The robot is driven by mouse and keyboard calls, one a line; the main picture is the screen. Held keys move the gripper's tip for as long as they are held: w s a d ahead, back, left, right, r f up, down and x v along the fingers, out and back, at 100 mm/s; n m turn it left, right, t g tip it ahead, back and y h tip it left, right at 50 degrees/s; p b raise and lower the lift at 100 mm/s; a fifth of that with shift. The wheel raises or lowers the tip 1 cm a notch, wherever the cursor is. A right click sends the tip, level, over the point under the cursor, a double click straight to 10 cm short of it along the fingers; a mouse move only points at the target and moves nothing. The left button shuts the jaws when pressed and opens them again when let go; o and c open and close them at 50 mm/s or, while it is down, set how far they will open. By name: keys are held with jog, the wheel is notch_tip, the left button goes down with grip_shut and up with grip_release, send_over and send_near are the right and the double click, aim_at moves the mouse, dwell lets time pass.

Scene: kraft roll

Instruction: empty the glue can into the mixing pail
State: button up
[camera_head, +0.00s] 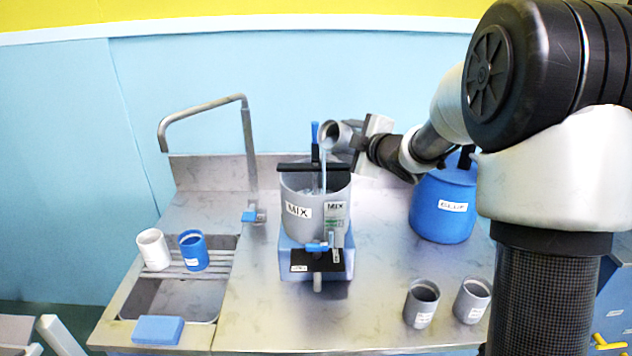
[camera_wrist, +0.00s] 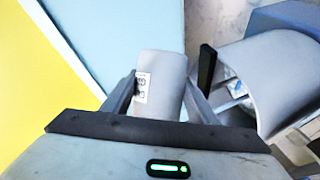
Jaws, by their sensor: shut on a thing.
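The mixing pail (camera_head: 300,224) is grey, labelled MIX, and stands on a blue base at the centre of the steel counter. My gripper (camera_head: 352,138) is shut on a grey can (camera_head: 333,134), tilted over the pail's right rim. A pale stream falls from the can's mouth into the pail. The wrist view shows the can (camera_wrist: 165,85) between my fingers, with a small label whose text I cannot read. The pail (camera_wrist: 270,80) shows at the right there. The can's inside is mostly hidden.
A blue GLUE tub (camera_head: 443,210) stands right of the pail. Two grey cups (camera_head: 421,303) are at the front right. A white cup (camera_head: 153,250) and blue cup (camera_head: 193,250) stand on the sink rack. A tap (camera_head: 248,150) rises left; a blue sponge (camera_head: 158,330) lies at front left.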

jog(key=shift+f+n+t+b, duration=0.35)
jog(key=shift+n+b, duration=0.45)
jog(key=shift+b, duration=2.05)
jog(key=shift+s+a+f+n+t+h+b, duration=0.3)
jog(key=shift+s+a+n+t+b, duration=0.25)
jog(key=shift+b, duration=2.7)
jog(key=shift+s+a+r+n+b, duration=0.15)
jog(key=shift+r+n+b, duration=0.5)
jog(key=shift+b, duration=1.75)
jog(key=shift+a+f+n+t+b, duration=0.2)
jog(key=shift+f+n+t+b, duration=0.25)
jog(key=shift+b, duration=1.2)
